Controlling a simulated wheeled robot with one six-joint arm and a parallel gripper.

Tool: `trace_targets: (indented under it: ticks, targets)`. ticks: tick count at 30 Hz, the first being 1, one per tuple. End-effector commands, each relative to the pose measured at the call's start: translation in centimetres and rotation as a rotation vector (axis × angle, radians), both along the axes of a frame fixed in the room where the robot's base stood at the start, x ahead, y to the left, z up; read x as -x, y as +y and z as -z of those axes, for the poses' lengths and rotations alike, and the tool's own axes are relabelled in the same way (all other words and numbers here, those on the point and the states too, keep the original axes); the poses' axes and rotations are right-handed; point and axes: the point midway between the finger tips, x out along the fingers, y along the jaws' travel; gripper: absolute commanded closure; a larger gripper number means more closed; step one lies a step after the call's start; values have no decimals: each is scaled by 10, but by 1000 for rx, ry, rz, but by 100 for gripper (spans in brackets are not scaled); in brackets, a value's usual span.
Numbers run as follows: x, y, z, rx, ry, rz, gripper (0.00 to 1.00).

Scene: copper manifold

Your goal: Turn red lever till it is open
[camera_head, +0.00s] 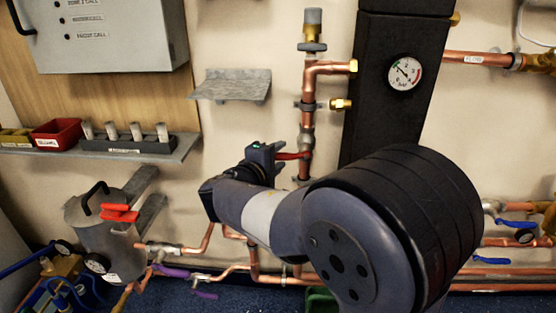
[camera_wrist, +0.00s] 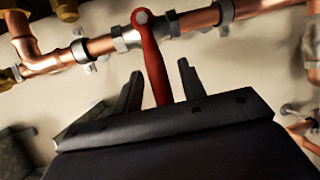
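The red lever (camera_head: 293,156) sticks out to the left from a vertical copper pipe (camera_head: 307,138), roughly square to it. In the wrist view the red lever (camera_wrist: 154,66) hangs from a round pivot on the copper pipe (camera_wrist: 196,19). My gripper (camera_wrist: 160,72) is open, with one finger on each side of the lever's lower part. A gap shows on both sides, wider on the right. The lever's end is hidden behind the gripper body. In the head view my gripper (camera_head: 279,152) is at the lever's left end, and its fingers are hard to make out.
A black panel with a pressure gauge (camera_head: 405,73) stands right of the pipe. A grey bracket (camera_head: 235,86) is on the wall above left. Copper pipes with blue levers (camera_head: 517,222) run at right.

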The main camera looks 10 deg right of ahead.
Motion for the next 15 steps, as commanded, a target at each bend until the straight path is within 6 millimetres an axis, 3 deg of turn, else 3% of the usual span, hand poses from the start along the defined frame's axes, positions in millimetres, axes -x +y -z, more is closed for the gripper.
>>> trace_targets:
  ticks: [9,15]
  targets:
    - [-3,-2,0,0,0,0,61]
    - [-2,-2,0,0,0,0,77]
